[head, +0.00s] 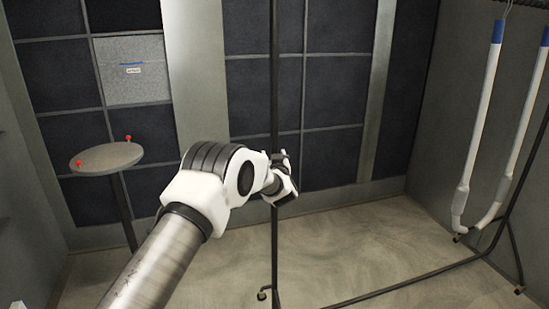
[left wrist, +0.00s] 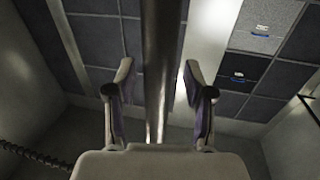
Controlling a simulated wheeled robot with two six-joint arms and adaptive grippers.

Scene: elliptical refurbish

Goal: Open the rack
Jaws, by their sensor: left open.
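The rack is a thin black metal frame. Its near upright pole (head: 275,85) runs top to bottom through the middle of the head view, and a bottom bar runs from it to the right. My left gripper (head: 284,178) is at the lower part of this pole. In the left wrist view, the rack's pole (left wrist: 160,40) stands between the two spread fingers of my left gripper (left wrist: 158,78), with a gap on each side. The fingers are open and hold nothing. My right gripper is out of view.
White tubes (head: 480,115) with blue ends hang from the rack at the right. A small round table (head: 106,158) with two red knobs stands at the left. A dark panelled wall (head: 335,100) is behind. The floor (head: 400,235) around the rack is mostly clear.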

